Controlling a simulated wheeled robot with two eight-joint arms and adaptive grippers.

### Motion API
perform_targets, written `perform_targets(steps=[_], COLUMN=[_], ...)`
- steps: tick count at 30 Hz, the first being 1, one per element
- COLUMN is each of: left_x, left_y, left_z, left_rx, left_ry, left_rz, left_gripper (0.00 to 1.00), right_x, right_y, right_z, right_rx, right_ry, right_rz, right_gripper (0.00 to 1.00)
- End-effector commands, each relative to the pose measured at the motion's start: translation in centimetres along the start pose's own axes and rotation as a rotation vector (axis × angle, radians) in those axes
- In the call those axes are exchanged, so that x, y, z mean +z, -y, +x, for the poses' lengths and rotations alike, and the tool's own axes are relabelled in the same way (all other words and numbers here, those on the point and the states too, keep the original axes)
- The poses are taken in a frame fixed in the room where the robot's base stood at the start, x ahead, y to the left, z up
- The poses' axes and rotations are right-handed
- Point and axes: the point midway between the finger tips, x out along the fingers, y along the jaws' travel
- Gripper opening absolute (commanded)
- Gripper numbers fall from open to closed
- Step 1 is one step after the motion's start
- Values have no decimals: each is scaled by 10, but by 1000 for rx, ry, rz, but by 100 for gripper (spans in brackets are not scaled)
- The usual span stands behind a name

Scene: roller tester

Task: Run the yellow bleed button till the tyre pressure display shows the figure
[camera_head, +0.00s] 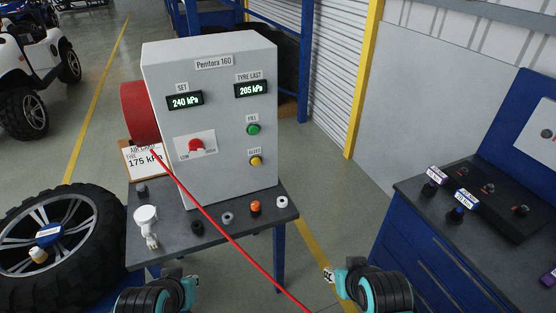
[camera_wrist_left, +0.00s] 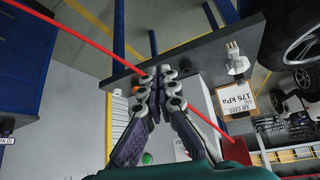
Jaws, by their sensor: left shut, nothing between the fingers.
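The grey tester box (camera_head: 165,100) stands on a dark table. Its yellow bleed button (camera_head: 256,161) sits on the lower right of the front, below the green fill button (camera_head: 254,129). The tyre display (camera_head: 252,89) reads 205 kPa; the set display (camera_head: 184,100) reads 240 kPa. A card (camera_head: 148,161) beside the box reads 175 kPa. My left gripper (camera_wrist_left: 154,75) is shut and empty in the wrist view; in the head view it is low, in front of the table, apart from the button. My right gripper (camera_head: 336,276) is low right of the table, its fingers unclear.
A red hose (camera_head: 232,240) runs from the red reel (camera_head: 139,112) diagonally across the table front. A white fitting (camera_head: 146,220) and several small knobs stand on the table. A tyre (camera_head: 70,265) lies at left. A blue cabinet (camera_head: 430,240) is at right.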

Motion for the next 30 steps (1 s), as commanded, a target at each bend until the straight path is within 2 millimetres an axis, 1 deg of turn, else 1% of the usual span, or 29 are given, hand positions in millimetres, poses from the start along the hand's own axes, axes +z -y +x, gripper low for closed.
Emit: perform_targets(steps=[9,11,12,14,16,17,20,21,23,24,26,27,29,30], left_x=[0,0,-1,-7,-20,-29,-67,-85,-112,-130,-154,-170,-190,-203], left_y=[0,0,0,-3,-9,-12,-30,-39,-53,-63,-78,-88,-102,-111], left_z=[0,0,0,1,4,6,17,23,35,44,58,68,85,96], left_rx=[0,0,2,9,29,40,94,121,162,189,229,255,291,315], left_ry=[0,0,-2,-8,-24,-34,-83,-107,-147,-173,-213,-239,-277,-303], left_rz=[0,0,0,0,0,0,-5,-7,-13,-18,-28,-36,-48,-58], left_gripper=[0,0,0,0,0,0,0,0,0,0,0,0,0,0], right_x=[0,0,0,0,-1,-2,-4,-6,-7,-8,-10,-11,-12,-14], right_y=[0,0,0,0,0,0,0,0,0,0,0,0,0,0], right_z=[0,0,0,-1,-2,-3,-6,-8,-10,-12,-14,-15,-18,-19], right_rx=[0,0,0,0,0,0,0,0,0,0,0,0,0,0], right_ry=[0,0,0,0,0,0,0,0,0,0,0,0,0,0], right_rz=[0,0,0,0,0,0,0,0,0,0,0,0,0,0], right_gripper=[34,40,40,40,40,40,40,40,40,40,40,40,40,40])
